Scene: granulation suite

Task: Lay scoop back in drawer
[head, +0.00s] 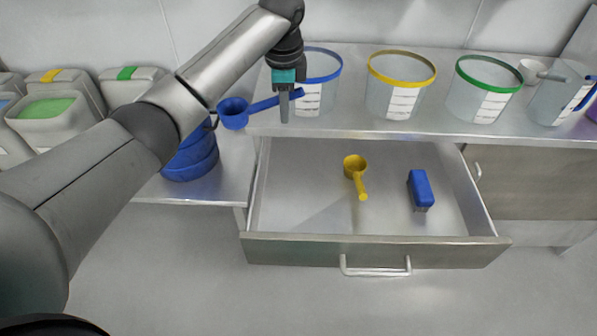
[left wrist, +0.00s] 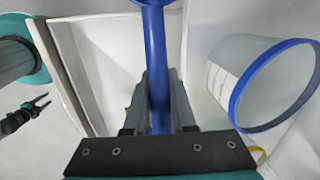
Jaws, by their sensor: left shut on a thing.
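My left gripper (head: 285,107) is shut on the handle of the blue scoop (head: 233,113), in front of the blue-rimmed tub. The scoop's bowl points left and its handle runs right past the fingers. In the left wrist view the blue handle (left wrist: 156,65) stands between the fingers (left wrist: 157,100), and the bowl is mostly cut off at the top. The open drawer (head: 300,222) is below and to the right of the gripper. A yellow scoop (head: 356,172) and a blue block-shaped thing (head: 420,188) lie in it. My right gripper is outside the head view.
A blue-rimmed tub (head: 325,80), a yellow-rimmed tub (head: 400,85) and a green-rimmed tub (head: 484,90) stand on the counter above the drawer. A clear jug (head: 556,97) is at the right. Stacked blue round things (head: 190,160) sit at the left. The drawer's left part is bare.

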